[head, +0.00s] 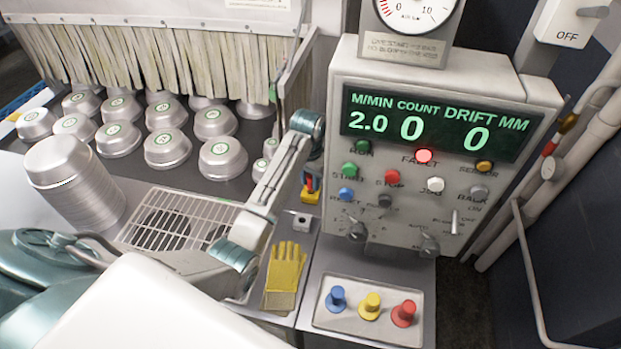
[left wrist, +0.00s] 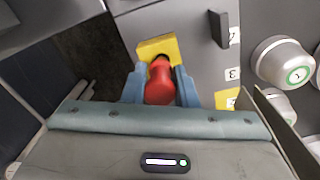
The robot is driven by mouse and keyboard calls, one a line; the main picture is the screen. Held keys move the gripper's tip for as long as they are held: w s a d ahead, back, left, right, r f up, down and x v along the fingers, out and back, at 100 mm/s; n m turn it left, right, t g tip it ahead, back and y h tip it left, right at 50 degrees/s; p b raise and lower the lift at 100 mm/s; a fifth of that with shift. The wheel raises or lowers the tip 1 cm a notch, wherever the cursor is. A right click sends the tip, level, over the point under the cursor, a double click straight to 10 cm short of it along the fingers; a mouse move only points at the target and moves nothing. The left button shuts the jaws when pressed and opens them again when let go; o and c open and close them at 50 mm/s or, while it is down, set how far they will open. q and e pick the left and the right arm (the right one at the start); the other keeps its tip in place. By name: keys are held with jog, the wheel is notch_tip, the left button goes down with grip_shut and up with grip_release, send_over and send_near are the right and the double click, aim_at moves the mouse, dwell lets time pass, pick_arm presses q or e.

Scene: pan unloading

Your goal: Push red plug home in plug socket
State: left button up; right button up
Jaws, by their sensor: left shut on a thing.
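The red plug (left wrist: 160,86) sits between the two blue fingers of my left gripper (left wrist: 160,88), which is shut on it. In the left wrist view, its far end meets the dark opening of a yellow plug socket (left wrist: 145,49) on a grey panel. How deep the plug sits is hidden by its own body and the fingers. In the head view, my left gripper (head: 309,182) is small beside the control box's lower left side, with a yellow piece (head: 310,197) just below it. My right gripper is not in view.
The control box (head: 345,65) stands right of my left arm. A yellow glove (head: 285,268) and a tray (head: 325,318) with blue, yellow and red knobs lie in front. Metal pans (head: 167,148) fill the belt at left. A black handle (left wrist: 218,28) sticks out near the socket.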

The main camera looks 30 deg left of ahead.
pick_arm(q)
jog(key=shift+f, duration=1)
dwell(0.4)
jog(key=o, duration=1.1)
jog(key=shift+r, duration=0.1)
